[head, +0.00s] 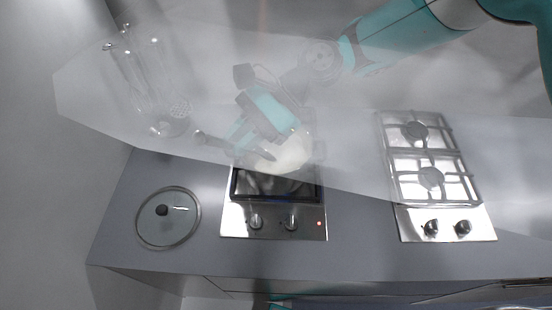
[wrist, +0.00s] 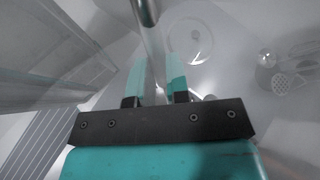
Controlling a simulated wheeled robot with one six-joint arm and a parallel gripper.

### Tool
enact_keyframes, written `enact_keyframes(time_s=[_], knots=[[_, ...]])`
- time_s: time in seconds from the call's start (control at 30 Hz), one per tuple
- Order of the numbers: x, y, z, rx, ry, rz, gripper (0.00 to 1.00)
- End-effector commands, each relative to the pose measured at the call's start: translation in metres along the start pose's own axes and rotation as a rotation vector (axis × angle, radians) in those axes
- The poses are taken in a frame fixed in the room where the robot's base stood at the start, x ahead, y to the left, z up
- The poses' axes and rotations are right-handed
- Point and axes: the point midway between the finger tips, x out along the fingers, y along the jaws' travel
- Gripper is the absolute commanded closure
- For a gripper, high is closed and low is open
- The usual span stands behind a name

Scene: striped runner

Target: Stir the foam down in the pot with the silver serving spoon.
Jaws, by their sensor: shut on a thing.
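My gripper (head: 265,135) is over the hob in the head view, with its teal fingers closed. In the wrist view, my gripper (wrist: 160,78) is shut on a silver rod, the handle of the serving spoon (wrist: 149,30), which runs up between the fingers. The spoon's bowl is not clear in either view. A pale, rounded mass of foam (head: 289,156) shows just below my gripper in the head view, at the back of the hob. The pot around it is mostly hidden by my gripper and a hazy translucent layer. I cannot tell whether the spoon touches the foam.
The hob (head: 238,220) has two knobs and a lit red light. A glass lid (head: 168,217) lies on the counter (head: 360,250) to its left. A clear container with utensils (head: 150,85) stands at back left. A gas cooktop (head: 430,165) is at right.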

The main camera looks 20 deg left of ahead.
Motion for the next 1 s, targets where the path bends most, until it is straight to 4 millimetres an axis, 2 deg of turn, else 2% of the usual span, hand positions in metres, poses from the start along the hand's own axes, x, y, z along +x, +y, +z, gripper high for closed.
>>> enact_keyframes(time_s=[0.27,0.7,1.0], knots=[[-0.002,-0.001,0.002,-0.001,0.0,-0.001,1.0],[-0.022,-0.009,0.032,-0.001,0.0,-0.001,1.0],[-0.022,-0.009,0.032,-0.001,0.0,0.0,1.0]])
